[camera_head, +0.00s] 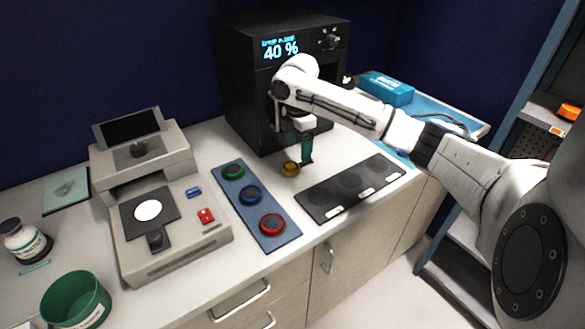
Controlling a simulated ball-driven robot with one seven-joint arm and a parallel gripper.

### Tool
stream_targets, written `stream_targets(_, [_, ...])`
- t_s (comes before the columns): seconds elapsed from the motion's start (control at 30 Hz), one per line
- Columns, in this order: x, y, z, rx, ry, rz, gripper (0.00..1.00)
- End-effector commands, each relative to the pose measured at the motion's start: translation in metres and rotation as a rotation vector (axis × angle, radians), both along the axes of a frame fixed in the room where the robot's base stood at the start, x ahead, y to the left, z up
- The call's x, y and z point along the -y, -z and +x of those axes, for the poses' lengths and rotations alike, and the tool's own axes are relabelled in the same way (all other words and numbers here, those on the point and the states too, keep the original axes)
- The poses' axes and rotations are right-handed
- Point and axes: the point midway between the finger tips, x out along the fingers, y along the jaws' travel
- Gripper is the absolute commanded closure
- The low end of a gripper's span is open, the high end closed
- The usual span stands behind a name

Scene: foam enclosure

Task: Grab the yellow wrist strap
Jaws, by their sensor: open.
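The yellow wrist strap (291,168) is a small ring on the white counter, in front of the black machine and between the blue tray and the dark mat. My gripper (300,160) points down right at the strap, its dark teal finger just to the right of it. It is open. I cannot tell whether a finger touches the strap. The other finger is mostly hidden behind my wrist.
A blue tray (228,190) holds green (233,172), blue (251,195) and red (272,223) rings on the left. A dark mat (318,202) lies right. The black machine (240,100) stands close behind. A grey instrument (180,255) and green cup (75,300) stand further left.

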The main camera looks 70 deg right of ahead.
Motion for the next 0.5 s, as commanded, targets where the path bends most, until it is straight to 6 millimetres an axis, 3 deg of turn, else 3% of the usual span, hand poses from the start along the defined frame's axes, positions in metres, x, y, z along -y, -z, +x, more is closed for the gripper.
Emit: stream_targets(0.5, [-0.002, 0.053, -0.002, 0.001, -0.002, 0.001, 0.26])
